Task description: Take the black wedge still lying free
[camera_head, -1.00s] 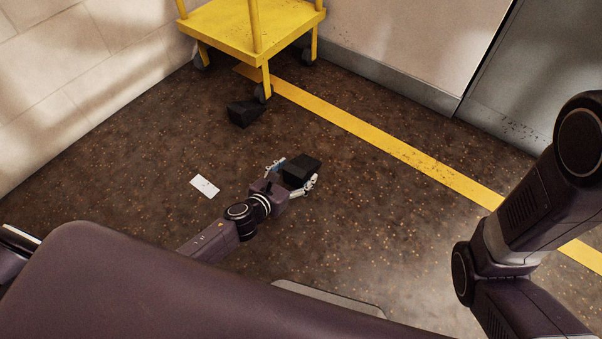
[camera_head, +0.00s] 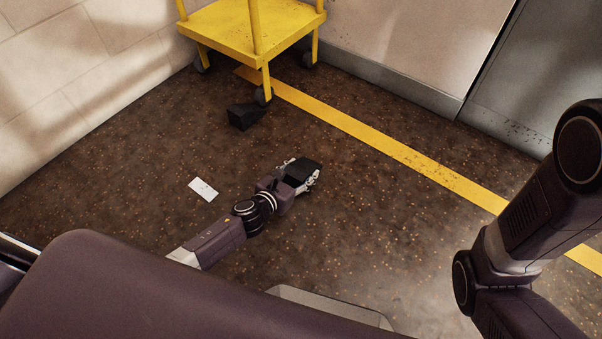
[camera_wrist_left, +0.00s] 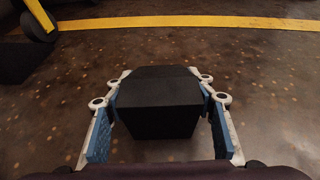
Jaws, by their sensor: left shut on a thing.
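A black wedge (camera_head: 301,167) is between the fingers of my left gripper (camera_head: 300,173), low over the floor or on it; I cannot tell which. In the left wrist view this wedge (camera_wrist_left: 159,100) fills the space between the blue finger pads, and the left gripper (camera_wrist_left: 159,92) is shut on it. A second black wedge (camera_head: 245,116) sits on the floor against or close beside a wheel of the yellow cart. Part of a dark block (camera_wrist_left: 17,60) shows at the left edge of the left wrist view. My right gripper is out of view; only its arm shows at the right.
A yellow cart (camera_head: 235,33) on dark wheels stands at the back near the wall. A yellow line (camera_head: 400,150) crosses the speckled floor. A white card (camera_head: 203,189) lies left of my left arm. The floor right of the held wedge is clear.

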